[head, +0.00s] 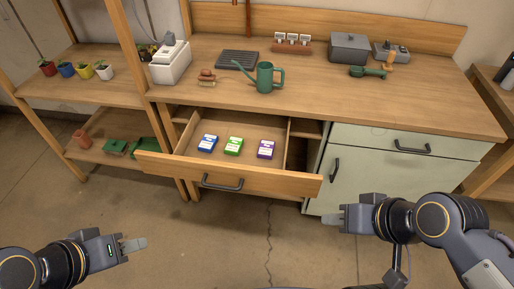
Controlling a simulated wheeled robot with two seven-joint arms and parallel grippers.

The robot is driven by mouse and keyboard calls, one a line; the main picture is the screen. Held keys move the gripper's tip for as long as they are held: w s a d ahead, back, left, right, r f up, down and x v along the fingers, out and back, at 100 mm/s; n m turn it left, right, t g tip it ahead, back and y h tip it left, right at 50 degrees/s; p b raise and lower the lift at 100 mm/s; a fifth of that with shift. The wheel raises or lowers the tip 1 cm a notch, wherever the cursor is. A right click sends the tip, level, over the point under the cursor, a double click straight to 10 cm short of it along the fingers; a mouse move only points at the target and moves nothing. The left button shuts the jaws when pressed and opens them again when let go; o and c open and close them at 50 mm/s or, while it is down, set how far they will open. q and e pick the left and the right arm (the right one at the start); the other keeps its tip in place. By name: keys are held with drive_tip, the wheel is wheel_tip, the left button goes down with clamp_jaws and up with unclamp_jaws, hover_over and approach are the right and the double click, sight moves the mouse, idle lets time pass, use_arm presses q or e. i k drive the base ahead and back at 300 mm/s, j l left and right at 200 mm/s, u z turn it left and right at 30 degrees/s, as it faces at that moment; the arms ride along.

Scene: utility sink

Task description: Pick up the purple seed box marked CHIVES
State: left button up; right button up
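The purple seed box (266,149) lies in the open drawer (240,181), at the right end of a row of boxes. Its printed label is too small to read. A green box (233,146) and a blue box (207,144) lie to its left. My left gripper (138,244) is low over the floor at the lower left, in front of the drawer and apart from it. My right gripper (334,222) is right of the drawer's front, below and to the right of the purple box. Both look empty; their finger gap is not clear.
The drawer front with its dark handle (222,183) juts out from the bench. Above it, the worktop (330,97) bears a green watering can (267,78), a dark tray (238,60) and a grey bin (349,48). A pale green cabinet (375,170) stands right of the drawer.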

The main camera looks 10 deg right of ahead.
sight(266, 150)
drive_tip(key=i+j+z, duration=0.15)
drive_tip(key=i+j, duration=0.65)
drive_tip(key=i, duration=0.05)
